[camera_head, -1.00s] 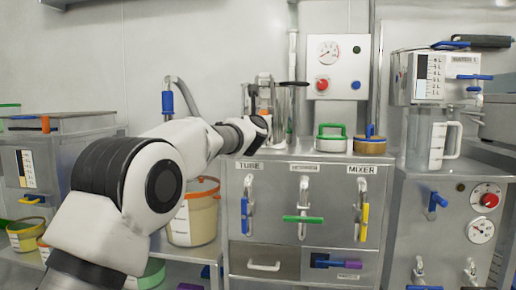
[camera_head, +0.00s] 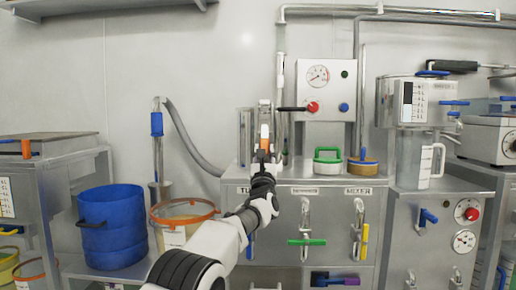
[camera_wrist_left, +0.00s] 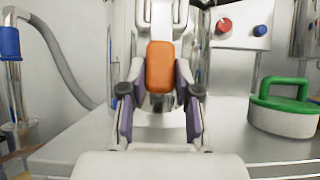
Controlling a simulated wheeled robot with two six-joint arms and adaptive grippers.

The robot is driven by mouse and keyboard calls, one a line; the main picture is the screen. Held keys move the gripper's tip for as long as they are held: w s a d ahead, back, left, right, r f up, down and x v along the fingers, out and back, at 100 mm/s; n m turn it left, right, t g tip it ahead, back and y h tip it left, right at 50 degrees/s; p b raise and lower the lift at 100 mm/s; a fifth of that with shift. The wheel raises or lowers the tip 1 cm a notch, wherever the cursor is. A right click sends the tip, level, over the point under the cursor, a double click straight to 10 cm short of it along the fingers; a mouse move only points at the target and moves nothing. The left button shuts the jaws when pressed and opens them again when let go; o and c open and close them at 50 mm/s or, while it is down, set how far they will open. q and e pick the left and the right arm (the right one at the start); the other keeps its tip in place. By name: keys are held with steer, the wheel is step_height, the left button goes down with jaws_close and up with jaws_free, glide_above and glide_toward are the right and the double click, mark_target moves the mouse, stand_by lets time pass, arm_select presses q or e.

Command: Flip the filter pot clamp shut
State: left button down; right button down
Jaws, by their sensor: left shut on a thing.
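The filter pot clamp (camera_wrist_left: 162,18) is a pale metal lever with an orange grip (camera_wrist_left: 160,68), upright in the left wrist view. I cannot tell how the clamp's far end sits on the pot. My right gripper is not in view.
A green-handled lid (camera_head: 328,162) and a brown pot with a blue handle (camera_head: 362,167) stand on the cabinet top to the right. A gauge panel (camera_head: 325,88) is behind. A blue bin (camera_head: 112,232) and a grey hose (camera_head: 190,135) are to the left.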

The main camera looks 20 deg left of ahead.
arm_select(q)
steer(key=shift+a+r, duration=0.1)
steer(key=shift+r, duration=0.05)
stand_by(0.3)
steer(key=c, duration=1.1)
jaws_free()
steer(key=shift+o, duration=1.3)
steer(key=shift+w, duration=0.15)
steer(key=shift+f, duration=0.25)
steer(key=v, duration=1.2)
